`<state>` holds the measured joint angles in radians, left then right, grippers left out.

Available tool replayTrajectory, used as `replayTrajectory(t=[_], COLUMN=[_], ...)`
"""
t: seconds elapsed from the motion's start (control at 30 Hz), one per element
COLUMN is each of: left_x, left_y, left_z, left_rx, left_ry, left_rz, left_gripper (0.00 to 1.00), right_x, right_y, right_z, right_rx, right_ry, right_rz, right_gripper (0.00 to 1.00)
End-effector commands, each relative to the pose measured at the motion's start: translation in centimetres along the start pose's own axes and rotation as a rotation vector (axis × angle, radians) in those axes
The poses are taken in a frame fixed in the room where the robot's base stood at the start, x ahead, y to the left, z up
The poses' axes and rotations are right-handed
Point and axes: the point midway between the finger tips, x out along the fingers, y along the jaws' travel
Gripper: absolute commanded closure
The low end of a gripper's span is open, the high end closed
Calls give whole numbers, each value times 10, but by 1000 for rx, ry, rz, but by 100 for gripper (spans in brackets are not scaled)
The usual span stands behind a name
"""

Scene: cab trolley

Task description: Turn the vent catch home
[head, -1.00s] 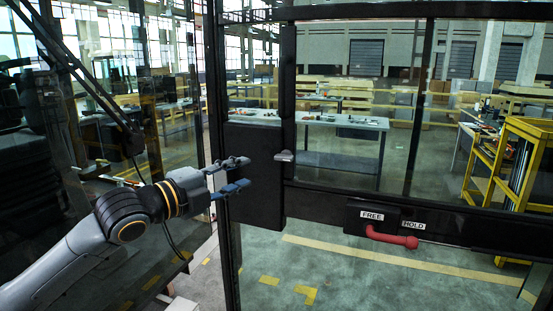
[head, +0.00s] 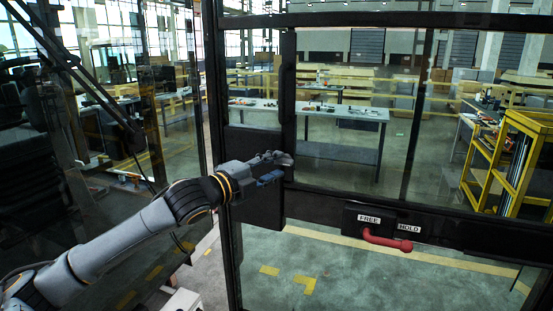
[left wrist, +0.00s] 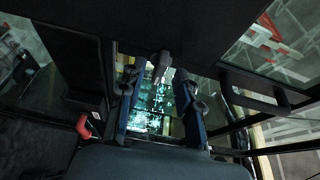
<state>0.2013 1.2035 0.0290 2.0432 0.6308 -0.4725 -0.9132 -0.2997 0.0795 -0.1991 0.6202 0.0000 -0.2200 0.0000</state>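A small grey lever (head: 286,160) sticks out from the dark plate (head: 257,205) on the framed glass panel. A red lever (head: 388,240) sits lower right, under labels FREE and HOLD, its knob to the right below HOLD. No label shows which one is the vent catch. My left gripper (head: 276,168) is at the grey lever, partly covering it. In the left wrist view its fingers (left wrist: 155,84) are apart, with the grey lever (left wrist: 160,62) between their tips; contact cannot be told. My right gripper is out of view.
A dark upright frame post (head: 220,100) stands left of the plate, and a dark crossbar (head: 450,231) runs right of it. Beyond the glass are a workbench (head: 345,113) and a yellow rack (head: 510,160).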

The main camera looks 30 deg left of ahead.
Motion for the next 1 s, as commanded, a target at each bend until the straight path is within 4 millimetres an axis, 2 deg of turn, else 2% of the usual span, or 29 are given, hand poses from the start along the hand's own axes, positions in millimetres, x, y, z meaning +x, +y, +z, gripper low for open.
replayTrajectory(t=[0.2,0.5,0.67,1.0], left_x=[11,12,12,12], left_y=[-2,0,0,2], left_z=[-2,-2,-2,-2], left_rx=[2,3,3,-11], left_ry=[3,4,4,4], left_rz=[0,1,1,-3], left_gripper=[66,66,99,100], right_x=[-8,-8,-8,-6], right_y=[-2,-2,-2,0], right_z=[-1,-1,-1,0], right_rx=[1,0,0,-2], right_ry=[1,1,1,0], right_rz=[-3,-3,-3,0], right_gripper=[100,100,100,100])
